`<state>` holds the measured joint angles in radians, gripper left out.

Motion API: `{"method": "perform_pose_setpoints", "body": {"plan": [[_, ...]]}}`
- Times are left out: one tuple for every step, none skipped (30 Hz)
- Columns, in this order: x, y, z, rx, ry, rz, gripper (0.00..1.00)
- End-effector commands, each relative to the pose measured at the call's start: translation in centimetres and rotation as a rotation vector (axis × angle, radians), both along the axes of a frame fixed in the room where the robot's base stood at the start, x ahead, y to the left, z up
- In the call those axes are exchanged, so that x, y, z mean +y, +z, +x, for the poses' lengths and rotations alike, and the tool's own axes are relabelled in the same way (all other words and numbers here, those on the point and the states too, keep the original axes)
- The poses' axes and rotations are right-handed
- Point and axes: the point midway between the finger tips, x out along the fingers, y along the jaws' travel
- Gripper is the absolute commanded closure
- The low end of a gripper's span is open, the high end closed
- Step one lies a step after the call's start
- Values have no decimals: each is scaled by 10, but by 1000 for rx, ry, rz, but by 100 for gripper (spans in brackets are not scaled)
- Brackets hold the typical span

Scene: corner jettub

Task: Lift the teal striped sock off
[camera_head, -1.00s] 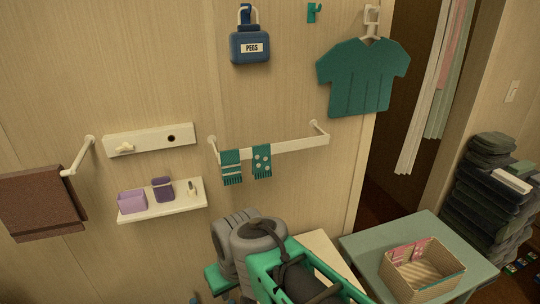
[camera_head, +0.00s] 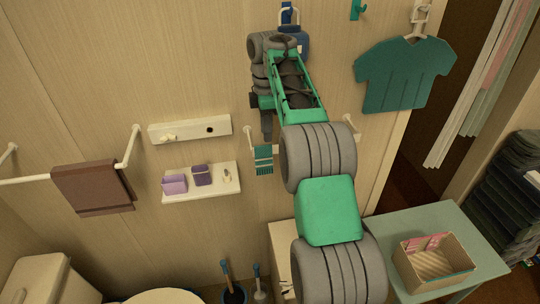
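The teal striped sock (camera_head: 263,161) hangs on the white wall rail (camera_head: 249,134), with pale bands and a fringed lower edge. My gripper (camera_head: 267,138) points down just above the sock, at the rail's left end. I cannot tell whether it touches the sock or rail, or how far its fingers are apart. My arm hides most of the rail and the dotted teal sock beside the striped one.
A white shelf (camera_head: 225,190) with purple containers is left of the sock. A blue pegs bag (camera_head: 301,42) hangs above, partly behind my arm. A teal shirt (camera_head: 405,72) hangs at upper right.

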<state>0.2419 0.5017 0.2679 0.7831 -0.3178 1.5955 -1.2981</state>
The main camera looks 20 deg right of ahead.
Motion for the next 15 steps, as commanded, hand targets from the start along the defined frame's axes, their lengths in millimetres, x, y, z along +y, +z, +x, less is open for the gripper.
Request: {"method": "perform_pose_setpoints", "body": {"plan": [[4,-5,-1,-3,1,-2,71],[6,-6,-1,-5,1,-3,71],[9,-9,-2,-5,0,-4,71],[10,-11,-2,-6,0,-4,71],[12,-14,-2,-7,0,-5,71],[13,-18,-2,-7,0,-5,71],[14,-22,-2,-7,-1,-5,71],[14,-26,-2,-7,-1,-5,71],[14,-30,-2,-7,-1,-5,71],[14,-34,-2,-7,-1,-5,71],[13,-38,-3,-7,-1,-5,71],[11,-43,-3,-7,-1,-4,71],[10,-46,-3,-8,-2,-3,71],[9,-49,-3,-9,-2,-2,71],[7,-53,-3,-9,-3,-1,71]]}}
